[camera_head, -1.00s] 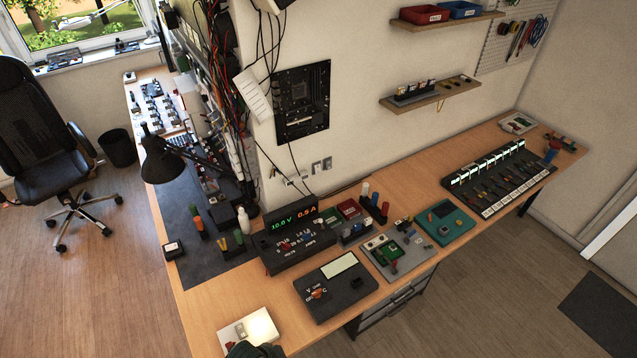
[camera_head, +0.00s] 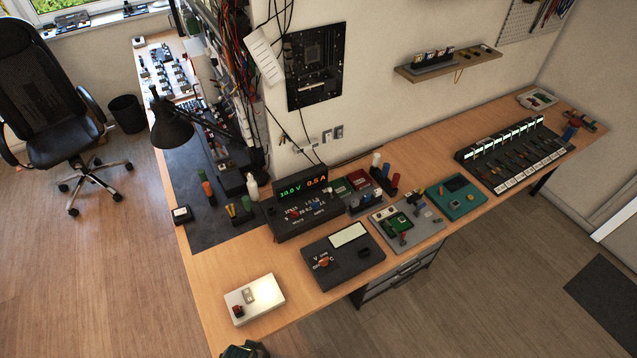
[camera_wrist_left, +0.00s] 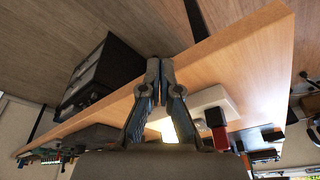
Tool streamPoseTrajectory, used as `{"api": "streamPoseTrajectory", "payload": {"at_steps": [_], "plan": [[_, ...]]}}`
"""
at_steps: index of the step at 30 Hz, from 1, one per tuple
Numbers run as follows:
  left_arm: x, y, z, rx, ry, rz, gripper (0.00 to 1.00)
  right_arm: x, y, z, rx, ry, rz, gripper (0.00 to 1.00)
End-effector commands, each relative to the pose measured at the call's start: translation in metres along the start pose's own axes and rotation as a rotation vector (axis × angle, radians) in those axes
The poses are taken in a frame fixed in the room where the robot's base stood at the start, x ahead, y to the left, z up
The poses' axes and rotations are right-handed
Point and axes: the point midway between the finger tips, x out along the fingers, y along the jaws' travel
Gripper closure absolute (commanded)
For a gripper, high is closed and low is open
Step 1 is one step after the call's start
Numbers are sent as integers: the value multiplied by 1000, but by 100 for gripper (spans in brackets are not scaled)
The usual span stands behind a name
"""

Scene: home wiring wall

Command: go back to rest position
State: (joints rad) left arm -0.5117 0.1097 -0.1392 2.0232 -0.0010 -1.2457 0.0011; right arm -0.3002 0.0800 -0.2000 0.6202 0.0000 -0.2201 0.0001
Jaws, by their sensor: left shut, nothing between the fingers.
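My left gripper (camera_wrist_left: 160,68) shows in the left wrist view with its fingers together and nothing between them. It is in front of the wooden desk edge, beside a white box (camera_wrist_left: 214,99) with a red switch (camera_wrist_left: 215,120). In the head view, a dark part of a gripper, likely my left, shows at the bottom edge, apart from the white box (camera_head: 257,300); its fingers cannot be made out there. My right gripper is in neither view.
The wooden desk (camera_head: 215,262) holds a black meter (camera_head: 342,254), a power supply (camera_head: 300,208) reading 10.0 V and 0.5 A, and several boards. A black drawer unit (camera_wrist_left: 103,68) is under the desk. An office chair (camera_head: 48,110) stands at left. Floor at lower left is clear.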

Motion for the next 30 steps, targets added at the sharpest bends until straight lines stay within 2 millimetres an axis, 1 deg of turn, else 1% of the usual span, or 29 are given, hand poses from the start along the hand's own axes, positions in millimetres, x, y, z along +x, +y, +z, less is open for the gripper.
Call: {"api": "streamPoseTrajectory", "payload": {"at_steps": [1, 2, 3, 5, 6, 8, 9, 11, 12, 14, 15, 18, 21, 24, 30], "plan": [[26, 1, 10, 2, -15, 2, 100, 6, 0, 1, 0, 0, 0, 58], [41, 2, 16, 3, -20, 3, 100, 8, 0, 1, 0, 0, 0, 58], [62, 3, 25, 4, -29, 4, 100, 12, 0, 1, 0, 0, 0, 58], [97, 5, 44, 7, -44, 6, 100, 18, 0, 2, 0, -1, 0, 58], [123, 6, 59, 9, -55, 7, 100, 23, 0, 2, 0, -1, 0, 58], [161, 8, 87, 13, -73, 9, 100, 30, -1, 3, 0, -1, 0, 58], [184, 9, 108, 15, -85, 11, 100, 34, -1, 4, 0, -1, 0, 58], [214, 10, 139, 20, -102, 13, 100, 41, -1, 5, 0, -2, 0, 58], [232, 11, 162, 22, -113, 14, 100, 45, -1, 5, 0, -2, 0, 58], [252, 12, 193, 26, -127, 16, 100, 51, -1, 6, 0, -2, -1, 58], [262, 12, 213, 28, -136, 17, 100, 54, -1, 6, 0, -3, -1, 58], [279, 13, 253, 33, -152, 18, 100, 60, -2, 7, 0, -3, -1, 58], [286, 12, 280, 36, -163, 19, 100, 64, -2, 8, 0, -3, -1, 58], [288, 12, 292, 38, -166, 19, 100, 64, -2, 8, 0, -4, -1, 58], [287, 12, 295, 38, -167, 19, 100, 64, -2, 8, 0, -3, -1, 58]]}}
